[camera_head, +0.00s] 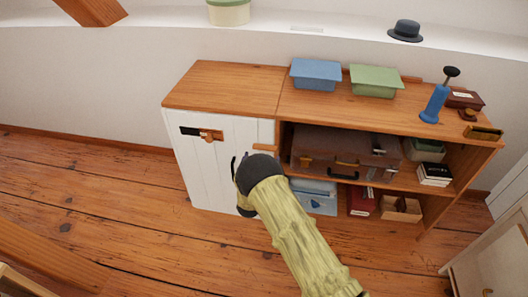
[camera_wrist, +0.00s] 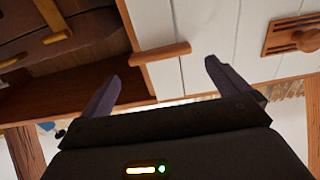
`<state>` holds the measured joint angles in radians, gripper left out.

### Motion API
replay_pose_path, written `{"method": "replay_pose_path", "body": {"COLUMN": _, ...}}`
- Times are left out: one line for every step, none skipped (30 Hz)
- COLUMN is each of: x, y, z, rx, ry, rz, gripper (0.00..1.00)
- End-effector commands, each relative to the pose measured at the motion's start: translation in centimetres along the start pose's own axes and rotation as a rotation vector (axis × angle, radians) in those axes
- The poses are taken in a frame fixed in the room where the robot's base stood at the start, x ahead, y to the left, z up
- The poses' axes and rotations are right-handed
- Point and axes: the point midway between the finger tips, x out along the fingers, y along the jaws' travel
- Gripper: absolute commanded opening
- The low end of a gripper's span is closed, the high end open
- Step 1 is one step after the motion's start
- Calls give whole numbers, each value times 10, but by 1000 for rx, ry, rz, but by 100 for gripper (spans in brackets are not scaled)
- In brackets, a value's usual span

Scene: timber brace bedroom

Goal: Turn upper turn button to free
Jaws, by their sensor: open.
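The upper turn button is a small wooden bar at the right edge of the white plank door (camera_head: 205,170). In the head view the bar (camera_head: 265,148) lies roughly level across the edge between door and open shelf. In the wrist view the turn button (camera_wrist: 160,52) lies across the same edge, ahead of the gap between my fingers. My gripper (camera_wrist: 163,72) is open, with one finger on each side of that gap and nothing between them. I see no clear contact. In the head view my gripper (camera_head: 241,162) is in front of the door, largely hidden by my arm. No lower turn button shows.
A wooden plate with a knob (camera_wrist: 295,35) is on the door. The open shelf holds a brown suitcase (camera_head: 330,150), boxes and books. Blue (camera_head: 316,74) and green (camera_head: 375,81) bins stand on top.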

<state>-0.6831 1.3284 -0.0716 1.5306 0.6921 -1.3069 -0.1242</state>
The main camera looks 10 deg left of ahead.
Motion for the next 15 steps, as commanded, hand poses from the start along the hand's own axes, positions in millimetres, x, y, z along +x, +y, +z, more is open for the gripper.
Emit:
{"method": "replay_pose_path", "body": {"x": 9, "y": 0, "z": 1, "rx": 1, "ry": 3, "rz": 2, "gripper": 100}}
{"method": "replay_pose_path", "body": {"x": 14, "y": 0, "z": 1, "rx": 1, "ry": 2, "rz": 2, "gripper": 100}}
{"method": "replay_pose_path", "body": {"x": 21, "y": 0, "z": 1, "rx": 1, "ry": 3, "rz": 2, "gripper": 100}}
{"method": "replay_pose_path", "body": {"x": 26, "y": 1, "z": 1, "rx": 1, "ry": 3, "rz": 2, "gripper": 100}}
{"method": "replay_pose_path", "body": {"x": 31, "y": 1, "z": 1, "rx": 1, "ry": 3, "rz": 2, "gripper": 100}}
{"method": "replay_pose_path", "body": {"x": 36, "y": 1, "z": 2, "rx": 0, "ry": 2, "rz": 2, "gripper": 100}}
{"method": "replay_pose_path", "body": {"x": 40, "y": 1, "z": 2, "rx": 0, "ry": 1, "rz": 2, "gripper": 100}}
{"method": "replay_pose_path", "body": {"x": 43, "y": 0, "z": 1, "rx": 1, "ry": 2, "rz": 2, "gripper": 100}}
{"method": "replay_pose_path", "body": {"x": 47, "y": 0, "z": 1, "rx": 1, "ry": 1, "rz": 2, "gripper": 100}}
{"method": "replay_pose_path", "body": {"x": 49, "y": 0, "z": 1, "rx": 1, "ry": 0, "rz": 1, "gripper": 100}}
{"method": "replay_pose_path", "body": {"x": 52, "y": 0, "z": 1, "rx": 1, "ry": 1, "rz": 1, "gripper": 100}}
{"method": "replay_pose_path", "body": {"x": 54, "y": 0, "z": 0, "rx": 1, "ry": 1, "rz": 1, "gripper": 100}}
{"method": "replay_pose_path", "body": {"x": 55, "y": 0, "z": 0, "rx": 0, "ry": 1, "rz": 1, "gripper": 100}}
{"method": "replay_pose_path", "body": {"x": 55, "y": 0, "z": 0, "rx": 0, "ry": 0, "rz": 1, "gripper": 100}}
{"method": "replay_pose_path", "body": {"x": 56, "y": 0, "z": 0, "rx": -1, "ry": 0, "rz": 1, "gripper": 100}}
